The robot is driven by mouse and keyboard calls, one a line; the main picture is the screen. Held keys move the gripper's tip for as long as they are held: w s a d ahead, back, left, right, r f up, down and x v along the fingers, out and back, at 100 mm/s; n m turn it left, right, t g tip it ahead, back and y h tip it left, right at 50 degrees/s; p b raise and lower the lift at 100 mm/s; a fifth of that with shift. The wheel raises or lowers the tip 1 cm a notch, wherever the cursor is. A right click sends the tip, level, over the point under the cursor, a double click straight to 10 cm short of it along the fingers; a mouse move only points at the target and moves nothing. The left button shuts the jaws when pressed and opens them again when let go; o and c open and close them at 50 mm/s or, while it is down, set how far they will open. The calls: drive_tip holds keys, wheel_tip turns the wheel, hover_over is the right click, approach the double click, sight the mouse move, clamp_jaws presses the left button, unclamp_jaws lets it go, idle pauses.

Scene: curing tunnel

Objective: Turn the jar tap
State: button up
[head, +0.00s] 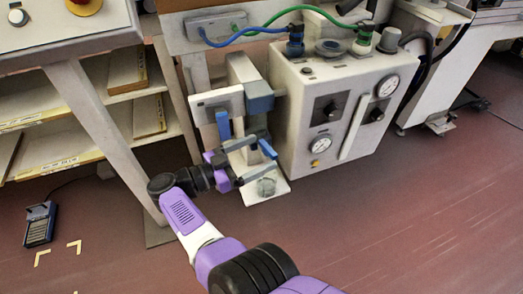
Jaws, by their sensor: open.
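A grey unit with a pale bracket (242,72) stands on the left side of a white machine cabinet (330,110). A blue lever (267,148), likely the jar tap's handle, shows at the unit's lower front. A second blue upright part (223,125) is higher and to the left. A small clear jar (266,187) sits on a pale plate (252,195) below. My gripper (262,157) is open, with its fingers on either side of the blue lever in the picture. I cannot tell whether they touch it. The tap's body is partly hidden behind my gripper.
A blue foot pedal (40,224) lies on the floor. The red floor at right is clear.

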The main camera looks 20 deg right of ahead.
drive_tip(key=shift+s+a+b, duration=0.2)
drive_tip(key=shift+s+a, duration=0.05)
drive_tip(key=shift+a, duration=0.35)
drive_tip(key=shift+s+a+b, duration=0.2)
drive_tip(key=shift+s+a, duration=0.05)
drive_tip(key=shift+a, duration=0.4)
drive_tip(key=shift+s+a+b, duration=0.2)
drive_tip(key=shift+s+a, duration=0.05)
drive_tip(key=shift+a, duration=0.35)
drive_tip(key=shift+f, duration=0.1)
drive_tip(key=s+a+b, duration=0.1)
drive_tip(key=a+b, duration=0.4)
drive_tip(key=a, duration=0.2)
drive_tip(key=shift+a, duration=0.35)
drive_tip(key=shift+s, duration=0.1)
